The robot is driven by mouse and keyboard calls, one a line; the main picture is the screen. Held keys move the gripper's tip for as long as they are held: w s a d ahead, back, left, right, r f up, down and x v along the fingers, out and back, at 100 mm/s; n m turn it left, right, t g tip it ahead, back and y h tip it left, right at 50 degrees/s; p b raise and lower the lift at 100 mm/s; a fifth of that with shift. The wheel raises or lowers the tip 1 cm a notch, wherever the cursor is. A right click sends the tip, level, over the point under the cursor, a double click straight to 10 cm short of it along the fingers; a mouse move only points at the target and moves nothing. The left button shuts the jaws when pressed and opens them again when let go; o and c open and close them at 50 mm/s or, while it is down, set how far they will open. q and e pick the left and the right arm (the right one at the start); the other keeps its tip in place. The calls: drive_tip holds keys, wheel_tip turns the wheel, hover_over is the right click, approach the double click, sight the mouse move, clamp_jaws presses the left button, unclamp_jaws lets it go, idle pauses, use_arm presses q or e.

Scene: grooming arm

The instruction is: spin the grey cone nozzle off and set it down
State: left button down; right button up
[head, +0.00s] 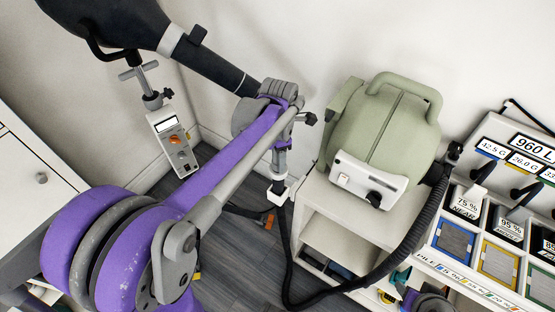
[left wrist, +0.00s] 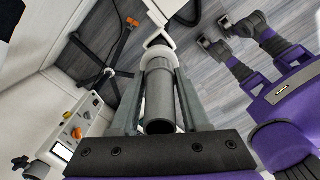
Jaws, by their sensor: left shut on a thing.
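My left gripper (head: 278,190) hangs pointing down between the dryer's dark tube (head: 225,75) and the low white cabinet. In the left wrist view the two fingers (left wrist: 159,72) are closed around a grey tube-shaped piece, which I take for the grey cone nozzle (left wrist: 160,98). Its open end faces the camera. A white tip shows at its far end; I cannot tell whose it is. The dryer's large dark body (head: 110,20) fills the upper left, with a pale ring around it. The tube's tip is partly hidden behind my left wrist.
A green machine (head: 385,130) with a black hose (head: 400,250) stands on the white cabinet (head: 320,210). A control box (head: 173,140) hangs below the dryer. A rack (head: 500,225) with labelled compartments is at the right. Grey floor (head: 235,260) lies below.

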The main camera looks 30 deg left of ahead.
use_arm(q)
drive_tip(key=shift+r+p, duration=1.1)
drive_tip(key=shift+r, duration=1.05)
use_arm(e)
drive_tip(key=r, duration=0.1)
drive_tip(key=w+r, duration=0.1)
drive_tip(key=r, duration=0.1)
drive_tip(key=shift+w+r, duration=0.1)
